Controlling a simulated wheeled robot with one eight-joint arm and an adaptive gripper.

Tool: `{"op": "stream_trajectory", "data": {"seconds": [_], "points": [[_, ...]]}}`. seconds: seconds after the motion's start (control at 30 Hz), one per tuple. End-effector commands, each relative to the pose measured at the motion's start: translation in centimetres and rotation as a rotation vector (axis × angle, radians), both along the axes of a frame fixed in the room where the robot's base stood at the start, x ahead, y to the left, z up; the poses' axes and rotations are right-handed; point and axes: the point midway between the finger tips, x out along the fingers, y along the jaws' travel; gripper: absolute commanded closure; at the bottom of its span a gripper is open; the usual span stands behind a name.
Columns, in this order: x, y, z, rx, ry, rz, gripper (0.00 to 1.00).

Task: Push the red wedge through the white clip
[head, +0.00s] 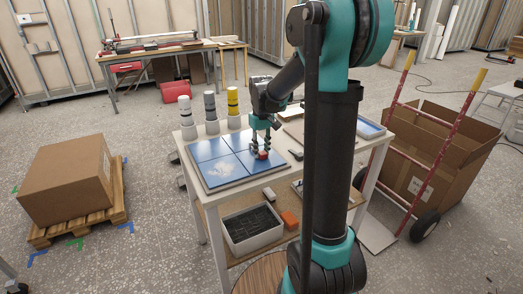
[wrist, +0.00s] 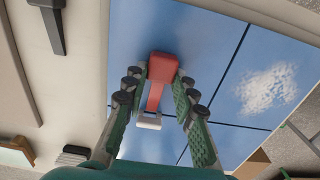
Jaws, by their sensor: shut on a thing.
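The red wedge (wrist: 163,68) lies on the blue tiles in the wrist view, its broad end away from me and its narrow part pointing to the white clip (wrist: 149,122). The narrow end meets the clip near the tile joint; I cannot tell how far it passes through. My gripper (wrist: 162,78) is shut on the wedge, with a green-padded finger on each side of its broad end. In the head view my gripper (head: 262,148) points down at the tiles, with the wedge (head: 262,155) at its tips. The clip is not clear there.
The blue tiles (head: 215,172) lie on a white table (head: 190,150). Several stacked cylinders (head: 210,112) stand at its back left edge. A dark tool (wrist: 50,25) lies beside the tiles. A grey bin (head: 252,228) and an orange block (head: 290,220) are on the lower shelf.

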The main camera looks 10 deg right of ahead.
Motion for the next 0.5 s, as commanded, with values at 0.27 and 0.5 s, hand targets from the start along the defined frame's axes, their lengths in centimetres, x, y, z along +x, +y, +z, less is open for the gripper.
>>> {"op": "stream_trajectory", "data": {"seconds": [0.27,0.5], "points": [[0.14,0.05,0.00,0.000,0.000,0.000,0.93],[0.47,0.14,0.01,0.000,0.000,0.000,0.93]]}}
